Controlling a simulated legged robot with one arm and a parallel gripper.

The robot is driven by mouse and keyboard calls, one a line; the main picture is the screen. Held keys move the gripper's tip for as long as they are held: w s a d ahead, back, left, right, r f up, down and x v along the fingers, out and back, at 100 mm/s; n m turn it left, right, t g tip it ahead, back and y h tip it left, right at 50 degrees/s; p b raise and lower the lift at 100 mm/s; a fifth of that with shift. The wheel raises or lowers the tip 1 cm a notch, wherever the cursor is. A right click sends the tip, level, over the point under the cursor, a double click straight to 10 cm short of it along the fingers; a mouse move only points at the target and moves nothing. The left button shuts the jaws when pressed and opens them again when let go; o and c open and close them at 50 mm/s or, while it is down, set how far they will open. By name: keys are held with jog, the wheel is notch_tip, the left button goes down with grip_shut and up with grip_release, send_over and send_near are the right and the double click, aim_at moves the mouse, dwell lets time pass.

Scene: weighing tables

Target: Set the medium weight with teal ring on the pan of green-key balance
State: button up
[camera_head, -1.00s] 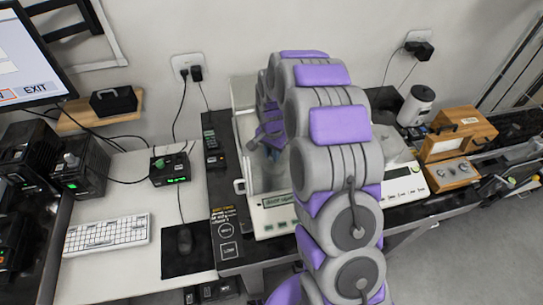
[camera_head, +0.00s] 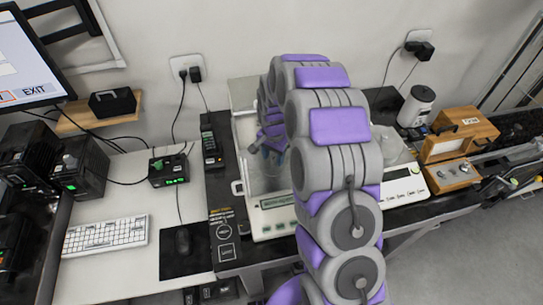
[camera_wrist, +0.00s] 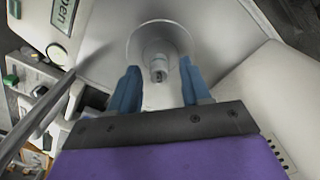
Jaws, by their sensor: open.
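In the wrist view, a small grey metal weight (camera_wrist: 158,68) stands on a round pale pan (camera_wrist: 134,42). No teal ring can be made out on it. My gripper (camera_wrist: 160,88) is open, its two blue fingers on either side of the weight with gaps visible. In the head view, my gripper (camera_head: 268,148) is inside the left balance's clear-walled chamber, partly hidden by my arm. The left balance (camera_head: 265,230) has a display on its front. In the wrist view, a round key with a green rim (camera_wrist: 57,53) shows at the upper left.
A second balance (camera_head: 405,190) stands to the right, partly behind my arm. A wooden box (camera_head: 465,125) and a white canister (camera_head: 417,105) stand farther right. A keyboard (camera_head: 105,236) and mouse (camera_head: 183,240) lie left. The chamber walls are close around my gripper.

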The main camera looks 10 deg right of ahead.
notch_tip(320, 180, up, 12)
jog(key=p, duration=0.2)
jog(key=shift+a, duration=0.2)
dwell(0.3)
